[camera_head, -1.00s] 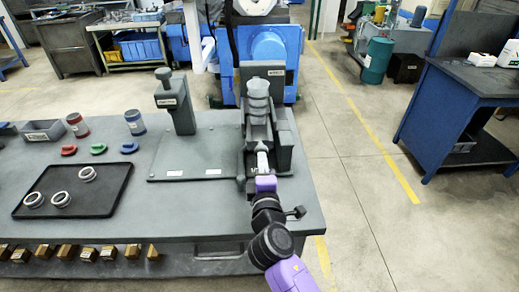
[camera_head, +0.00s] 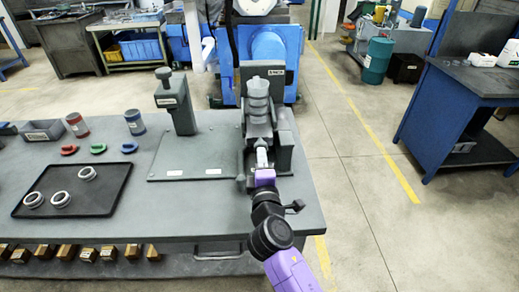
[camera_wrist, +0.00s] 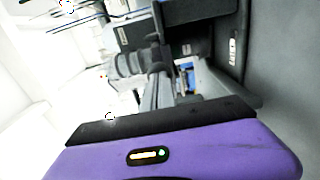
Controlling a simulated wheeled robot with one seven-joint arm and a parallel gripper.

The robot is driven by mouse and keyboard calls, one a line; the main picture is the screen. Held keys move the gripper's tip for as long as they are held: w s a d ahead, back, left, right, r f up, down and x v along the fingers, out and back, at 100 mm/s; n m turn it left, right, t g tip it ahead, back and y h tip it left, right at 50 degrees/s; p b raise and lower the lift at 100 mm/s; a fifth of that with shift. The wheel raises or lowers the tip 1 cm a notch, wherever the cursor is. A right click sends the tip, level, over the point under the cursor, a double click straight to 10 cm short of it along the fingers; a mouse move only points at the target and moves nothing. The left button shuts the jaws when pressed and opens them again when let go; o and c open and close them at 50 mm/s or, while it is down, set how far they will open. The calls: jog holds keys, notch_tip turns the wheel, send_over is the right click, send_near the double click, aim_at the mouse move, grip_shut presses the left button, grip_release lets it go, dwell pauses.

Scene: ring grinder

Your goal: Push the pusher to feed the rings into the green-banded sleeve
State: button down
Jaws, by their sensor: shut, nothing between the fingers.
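The grey ring feeder stands at the right end of the bench, with a column of pale, ring-like pieces (camera_head: 258,98) upright in it. My gripper (camera_head: 262,150) is shut and empty, low in the feeder's channel, in front of that column. In the wrist view my gripper's fingers (camera_wrist: 157,88) point into the feeder. I cannot make out the pusher apart from the grey feeder parts, nor tell whether the fingers touch it. No green-banded sleeve can be made out; the feeder and my wrist hide the inside of the channel.
A black tray (camera_head: 112,207) holds three loose rings. A red-banded sleeve (camera_head: 77,125) and a blue-banded sleeve (camera_head: 135,122) stand behind it, near red, green and blue clips. A grey press-like stand (camera_head: 178,105) rises left of the feeder.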

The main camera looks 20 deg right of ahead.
aim_at(261, 145)
jog(key=shift+b+x, duration=0.4)
jog(key=shift+x, duration=2.1)
jog(key=shift+s, duration=0.1)
jog(key=v, duration=0.6)
jog(key=shift+s, duration=0.25)
jog(key=shift+a, duration=0.15)
jog(key=shift+v, duration=2.5)
